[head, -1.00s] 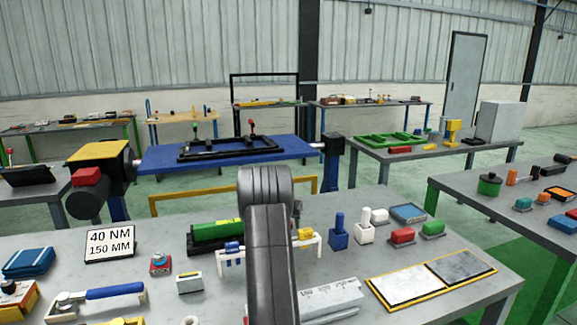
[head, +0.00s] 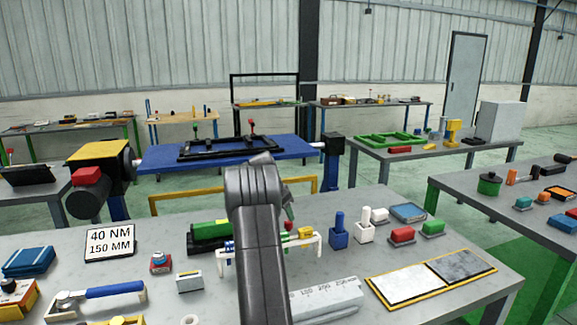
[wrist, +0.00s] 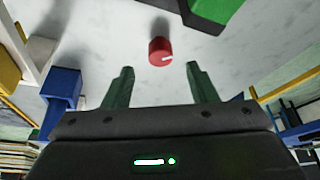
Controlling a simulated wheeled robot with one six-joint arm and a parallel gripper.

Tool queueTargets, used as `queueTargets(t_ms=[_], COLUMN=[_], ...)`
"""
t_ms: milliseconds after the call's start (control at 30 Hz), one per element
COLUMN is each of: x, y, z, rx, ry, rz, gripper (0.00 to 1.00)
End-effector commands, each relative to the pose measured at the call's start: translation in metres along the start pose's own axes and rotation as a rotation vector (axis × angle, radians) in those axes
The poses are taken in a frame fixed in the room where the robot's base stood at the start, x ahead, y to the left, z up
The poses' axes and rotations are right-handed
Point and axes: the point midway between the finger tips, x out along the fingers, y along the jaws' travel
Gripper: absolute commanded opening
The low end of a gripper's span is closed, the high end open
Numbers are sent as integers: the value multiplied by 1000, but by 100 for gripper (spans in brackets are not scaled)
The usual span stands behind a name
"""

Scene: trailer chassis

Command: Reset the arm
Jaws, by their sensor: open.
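My arm rises from the bottom middle of the head view, over the near grey table. My gripper (wrist: 160,85) shows in the wrist view with its two green fingers apart and nothing between them. In the head view the gripper is mostly hidden behind my own arm; a green finger shows at its right side. A red knob (wrist: 160,51) with a white mark is beyond the fingertips in the wrist view, apart from them.
The near table (head: 330,258) holds a torque sign (head: 110,242), a blue-handled tool (head: 115,290), a white rack (head: 306,243), blue and white holders (head: 338,236), a ruled block (head: 328,298) and a two-panel mat (head: 432,276). A blue bench (head: 230,152) with a black frame stands behind.

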Motion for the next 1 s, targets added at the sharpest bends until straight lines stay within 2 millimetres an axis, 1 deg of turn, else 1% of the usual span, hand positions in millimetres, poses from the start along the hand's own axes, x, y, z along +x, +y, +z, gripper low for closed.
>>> queueTargets(t_ms=[33, 100, 300, 767, 867, 1000], x=[-8, -18, -33, -37, -40, -50], y=[0, 0, 0, 1, 4, 10], z=[0, 0, 0, 0, -2, -7], rx=[-1, -1, -1, -5, -13, -36], ry=[0, 0, 0, 0, 2, 8], rz=[-1, -2, 0, -2, -10, -31], gripper=[52, 52, 52, 52, 52, 52])
